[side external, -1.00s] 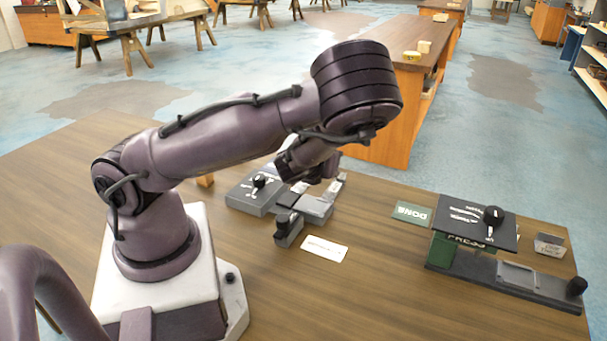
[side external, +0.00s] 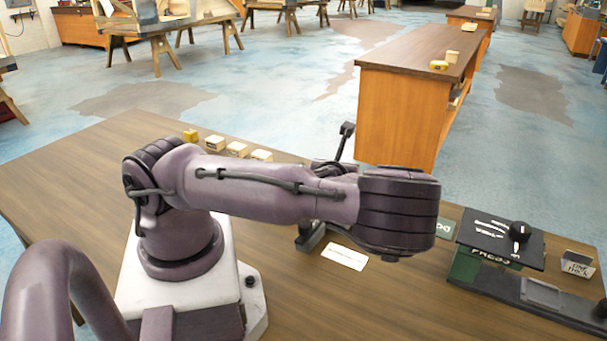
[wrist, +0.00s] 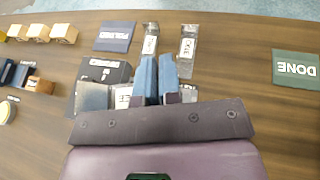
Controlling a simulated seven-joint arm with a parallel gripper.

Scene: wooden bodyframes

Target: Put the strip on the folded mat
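My gripper (wrist: 156,78) shows in the wrist view as two blue fingers close together above a grey device. I cannot tell whether they are shut or whether a thin strip is between them. Two narrow, shiny strip-like pieces lie just beyond them, one at centre (wrist: 150,40) and one at right (wrist: 188,44). A flat dark blue-grey mat-like piece with faint lettering (wrist: 114,36) lies to the upper left. A green mat marked DONE (wrist: 296,68) lies far right; in the side view my arm partly hides it (side external: 445,228). My arm also hides the gripper there.
A grey device (wrist: 92,94) sits left of the fingers. Several small wooden blocks (wrist: 64,33) stand at upper left. In the side view, a white label (side external: 345,257) lies before my arm, and a press-marked station (side external: 500,238) stands right. Bare table separates fingers and green mat.

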